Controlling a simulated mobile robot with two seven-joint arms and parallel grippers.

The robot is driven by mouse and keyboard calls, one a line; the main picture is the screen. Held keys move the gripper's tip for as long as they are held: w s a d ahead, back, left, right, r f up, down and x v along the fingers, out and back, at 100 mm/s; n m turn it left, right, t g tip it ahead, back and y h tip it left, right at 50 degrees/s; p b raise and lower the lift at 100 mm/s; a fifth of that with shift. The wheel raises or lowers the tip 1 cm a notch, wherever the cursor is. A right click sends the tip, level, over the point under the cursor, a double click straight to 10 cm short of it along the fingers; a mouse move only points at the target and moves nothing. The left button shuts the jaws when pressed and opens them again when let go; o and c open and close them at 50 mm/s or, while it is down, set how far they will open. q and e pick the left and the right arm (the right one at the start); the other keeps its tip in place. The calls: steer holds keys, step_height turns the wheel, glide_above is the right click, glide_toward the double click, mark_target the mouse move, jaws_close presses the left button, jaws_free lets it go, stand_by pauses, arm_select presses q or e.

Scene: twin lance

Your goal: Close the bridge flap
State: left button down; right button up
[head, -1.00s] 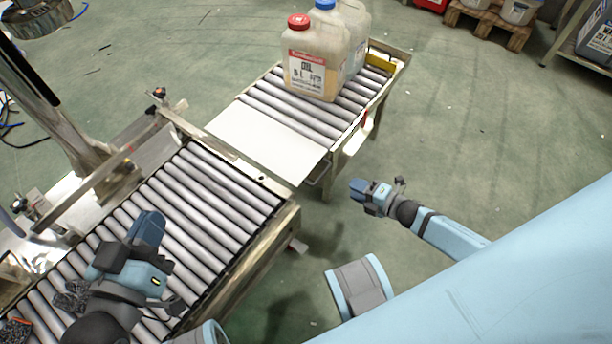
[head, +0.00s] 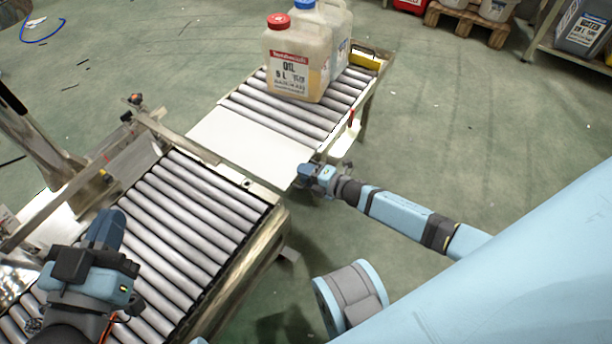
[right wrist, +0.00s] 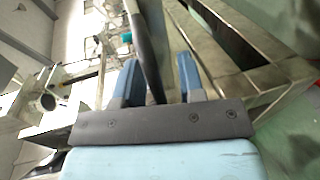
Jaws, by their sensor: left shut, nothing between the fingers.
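The bridge flap (head: 235,142) is a plain white plate at the near end of the far roller conveyor, beside the gap to the near conveyor. I cannot tell its exact tilt. My right gripper (head: 308,174) is at the flap's right near corner. In the right wrist view my right gripper (right wrist: 158,63) has its two blue fingers apart, with a dark narrow edge or bar between them; I cannot tell whether they touch it. My left gripper (head: 106,228) is shut and empty above the near conveyor.
The near roller conveyor (head: 200,203) is at the lower left, with a metal post and rail beside it. An oil canister with a red cap (head: 293,62) and another with a blue cap (head: 335,40) stand on the far conveyor (head: 265,108).

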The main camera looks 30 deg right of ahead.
jaws_close()
stand_by(0.3)
steer(key=shift+r+m+p, duration=0.1)
steer(key=shift+m+p, duration=0.2)
steer(key=shift+p, duration=0.1)
